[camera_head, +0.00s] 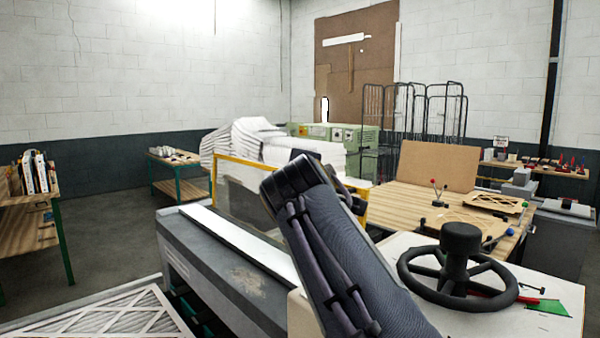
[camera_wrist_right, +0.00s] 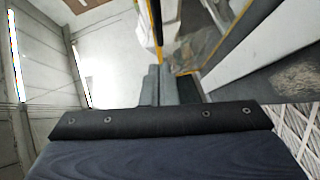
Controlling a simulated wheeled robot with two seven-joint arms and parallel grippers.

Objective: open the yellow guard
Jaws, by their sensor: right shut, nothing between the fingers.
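The yellow guard (camera_head: 216,190) is a yellow frame around a clear panel, upright across the grey machine bed in the head view. My right arm hides part of it. In the right wrist view, the guard's yellow bar (camera_wrist_right: 163,45) and clear panel run upward just beyond the fingers. My right gripper (camera_wrist_right: 160,86) is shut and empty, its grey fingers close to the bar; I cannot tell whether they touch it. In the head view the right gripper's fingers are hidden behind my arm. My left gripper is in neither view.
A black handwheel (camera_head: 458,275) stands on the white machine top at right. A wooden worktop (camera_head: 405,197) with small levers lies behind it. A pleated filter (camera_head: 105,315) is at the lower left. White pleated material (camera_head: 245,140) and a green machine (camera_head: 365,137) are beyond the guard.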

